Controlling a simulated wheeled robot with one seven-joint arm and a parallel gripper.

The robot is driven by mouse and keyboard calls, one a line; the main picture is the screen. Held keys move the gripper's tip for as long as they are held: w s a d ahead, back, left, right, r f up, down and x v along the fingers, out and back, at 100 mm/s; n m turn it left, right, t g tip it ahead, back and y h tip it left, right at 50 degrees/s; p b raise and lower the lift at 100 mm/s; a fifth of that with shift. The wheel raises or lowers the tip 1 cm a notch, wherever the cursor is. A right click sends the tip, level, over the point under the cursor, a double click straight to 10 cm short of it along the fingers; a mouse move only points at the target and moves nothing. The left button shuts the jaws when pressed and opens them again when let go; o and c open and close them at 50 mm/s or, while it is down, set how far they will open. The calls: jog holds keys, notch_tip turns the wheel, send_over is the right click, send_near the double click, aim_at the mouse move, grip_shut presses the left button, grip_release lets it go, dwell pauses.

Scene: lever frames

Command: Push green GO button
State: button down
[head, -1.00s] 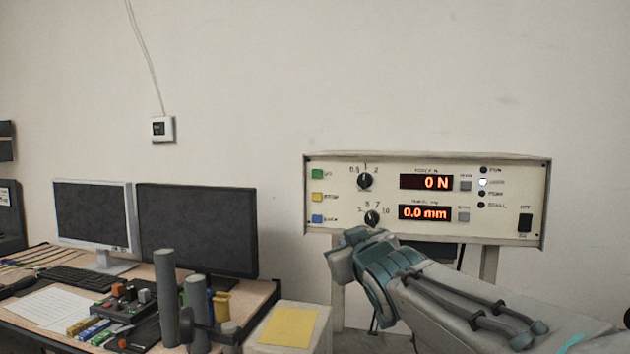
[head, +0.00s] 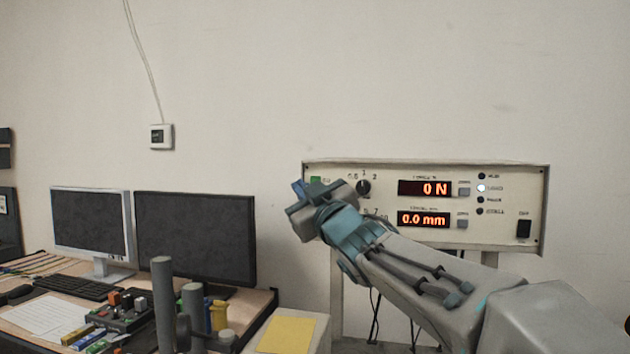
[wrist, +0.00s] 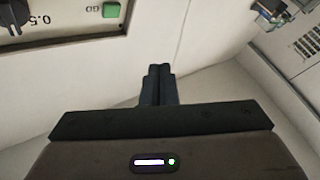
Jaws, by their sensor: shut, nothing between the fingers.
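The green GO button (head: 315,181) is at the upper left of the cream control panel (head: 520,180) in the head view. In the wrist view the green GO button (wrist: 111,10) shows at the top, near the panel's edge, with part of its "GO" label beside it. My gripper (head: 299,190) is in front of the panel's left side, just below and left of the green button, and hides the yellow and blue buttons. In the wrist view my gripper (wrist: 159,70) has its fingers together and empty, below and right of the button. Whether it touches the panel cannot be told.
The panel also has a knob (head: 363,188), red displays (head: 424,188) and a black switch (head: 524,229). A desk with two monitors (head: 195,235) stands at the left. A yellow sheet (head: 286,334) lies on a white box below.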

jog(key=p, duration=0.4)
send_near(306, 176)
jog(key=shift+w+a+r, duration=0.35)
jog(key=shift+w+a, duration=0.25)
jog(key=shift+w, duration=0.05)
jog(key=shift+w+a+r, duration=0.3)
jog(key=shift+w+a, duration=0.35)
jog(key=shift+w, duration=0.1)
dwell(0.7)
jog(key=shift+w+d, duration=0.1)
jog(key=shift+w, duration=0.2)
jog(key=shift+w+d+p, duration=0.1)
jog(key=shift+w+p, duration=0.2)
jog(key=shift+w, duration=0.05)
dwell(0.6)
jog(key=shift+s, duration=0.1)
jog(key=shift+s+b, duration=0.55)
jog(key=shift+s, duration=0.1)
